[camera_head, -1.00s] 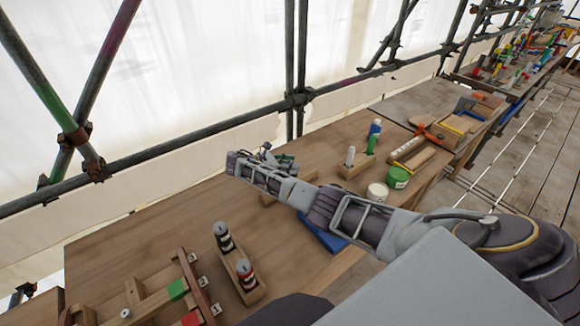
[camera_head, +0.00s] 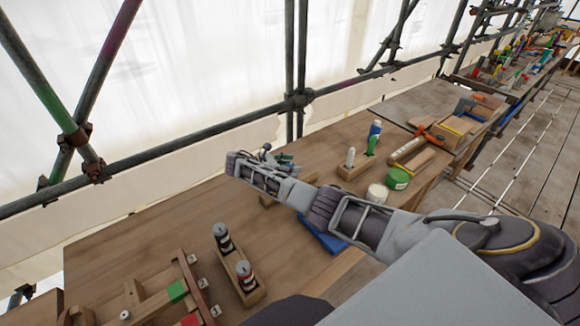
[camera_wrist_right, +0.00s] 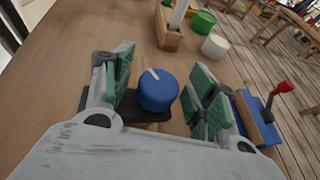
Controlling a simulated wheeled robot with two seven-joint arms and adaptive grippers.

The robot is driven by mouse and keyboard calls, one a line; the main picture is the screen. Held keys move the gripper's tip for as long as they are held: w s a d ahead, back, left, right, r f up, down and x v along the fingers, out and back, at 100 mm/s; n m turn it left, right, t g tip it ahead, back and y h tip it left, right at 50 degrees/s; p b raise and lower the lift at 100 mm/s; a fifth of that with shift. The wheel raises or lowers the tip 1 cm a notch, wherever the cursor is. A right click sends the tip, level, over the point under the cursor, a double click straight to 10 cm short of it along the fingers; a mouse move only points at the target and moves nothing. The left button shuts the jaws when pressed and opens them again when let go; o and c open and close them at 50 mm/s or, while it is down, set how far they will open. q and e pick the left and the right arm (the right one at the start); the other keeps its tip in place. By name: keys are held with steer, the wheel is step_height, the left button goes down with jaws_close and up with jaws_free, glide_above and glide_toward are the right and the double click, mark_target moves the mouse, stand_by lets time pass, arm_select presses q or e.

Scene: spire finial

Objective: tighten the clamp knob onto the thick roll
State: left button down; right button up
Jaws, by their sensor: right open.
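A round blue knob (camera_wrist_right: 158,92) with a pale mark on top shows in the right wrist view, over a dark base (camera_wrist_right: 140,112). My right gripper (camera_wrist_right: 161,84) is open, with its green-padded fingers on either side of the knob; a gap shows at the left and right. In the head view my right gripper (camera_head: 277,160) is over the far part of the bench, and my arm hides the knob there. I cannot make out a thick roll under the knob. My left gripper is not in view.
A blue tool (camera_wrist_right: 262,118) with a red handle lies right of the fingers. A wooden block (camera_head: 355,168) with a pale cylinder, a white pot (camera_head: 377,193) and a green tub (camera_head: 398,178) stand beyond. A wooden holder (camera_head: 238,275) with two dark-and-light cylinders stands nearer.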

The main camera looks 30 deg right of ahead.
steer(key=v, duration=1.2)
stand_by(0.5)
steer(key=shift+s+f, duration=0.1)
